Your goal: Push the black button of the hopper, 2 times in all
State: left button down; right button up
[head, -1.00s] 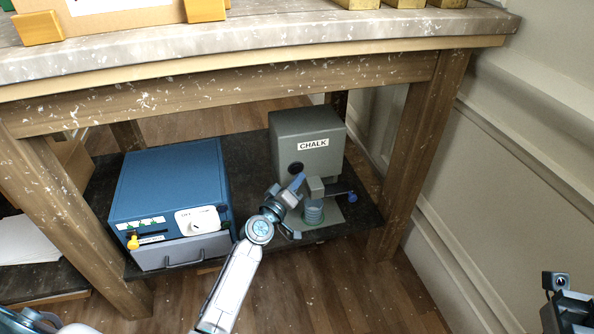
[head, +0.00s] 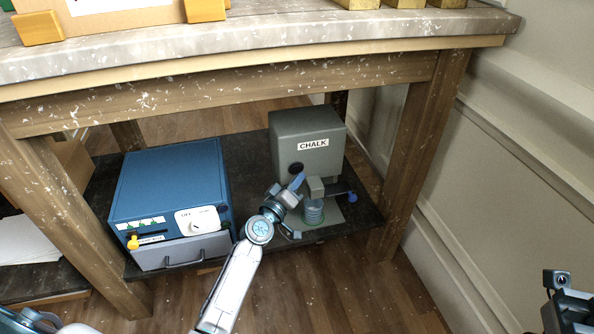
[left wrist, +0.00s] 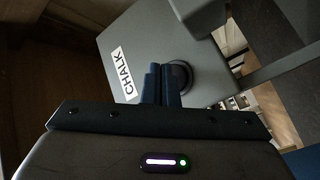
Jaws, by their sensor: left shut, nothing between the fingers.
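The hopper (head: 329,134) is a grey box labelled CHALK on the low dark shelf. Its round black button (head: 296,167) is on the front face, left of and below the label. My left gripper (head: 298,181) is shut and empty, its fingertips just in front of and slightly below the button. In the left wrist view, the shut fingers (left wrist: 161,84) point at the hopper face and overlap one side of the black button (left wrist: 181,76). I cannot tell whether they touch it. Only part of my right wrist shows at the lower right; its fingers are not seen.
A spout over a ribbed blue-grey cup (head: 313,211) stands before the hopper, with a blue-knobbed lever (head: 351,197) on its right. A blue box (head: 172,185) with a dial and drawer stands left. The tabletop (head: 260,50) overhangs above; a table leg (head: 425,150) is right.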

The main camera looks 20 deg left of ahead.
pick_arm(q)
jog(key=shift+w, duration=0.1)
jog(key=shift+w+a, duration=0.2)
jog(key=shift+w, duration=0.05)
jog(key=shift+w+a+b, duration=0.15)
jog(key=shift+w+b, duration=0.05)
jog(key=shift+b, duration=0.1)
dwell(0.5)
jog(key=shift+w, duration=0.1)
dwell(0.4)
jog(key=shift+s+d, duration=0.35)
jog(key=shift+s, duration=0.3)
